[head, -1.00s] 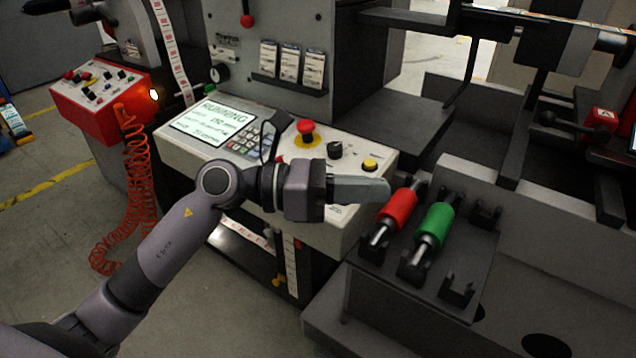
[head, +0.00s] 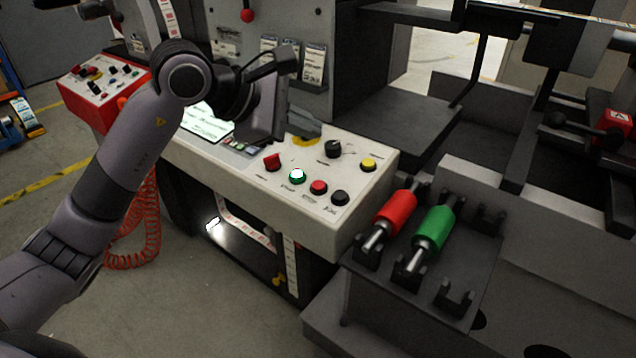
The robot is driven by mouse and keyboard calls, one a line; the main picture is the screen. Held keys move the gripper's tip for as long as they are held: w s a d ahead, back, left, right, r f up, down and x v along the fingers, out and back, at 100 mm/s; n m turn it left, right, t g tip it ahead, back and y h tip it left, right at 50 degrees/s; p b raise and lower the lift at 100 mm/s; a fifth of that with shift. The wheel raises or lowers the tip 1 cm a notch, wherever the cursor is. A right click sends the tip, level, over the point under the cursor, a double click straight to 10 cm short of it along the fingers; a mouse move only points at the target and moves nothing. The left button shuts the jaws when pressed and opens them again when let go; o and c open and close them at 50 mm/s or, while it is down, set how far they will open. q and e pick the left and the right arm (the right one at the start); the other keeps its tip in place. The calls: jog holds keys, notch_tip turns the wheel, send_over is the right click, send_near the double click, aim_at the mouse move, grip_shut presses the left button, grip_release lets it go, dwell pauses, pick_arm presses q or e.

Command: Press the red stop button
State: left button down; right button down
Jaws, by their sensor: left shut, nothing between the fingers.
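The red stop button (head: 318,187) is a small round red push button on the sloping white control panel (head: 232,176). It stands in a row between a lit green button (head: 297,176) and a black one (head: 340,198), in plain view. My left gripper (head: 281,118) is shut and empty, above and behind that row, apart from the red button. It covers the red mushroom knob, whose yellow ring (head: 308,142) partly shows, and much of the display and keypad. My right gripper is not in view.
A red knob (head: 272,162), a black dial (head: 333,149) and a yellow button (head: 368,164) also stand on the panel. Red (head: 396,212) and green (head: 434,228) rollers lie in a rack to the right. A red control box (head: 103,92) is at the left.

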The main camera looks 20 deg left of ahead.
aim_at(319, 186)
pick_arm(q)
jog(key=shift+f, duration=0.1)
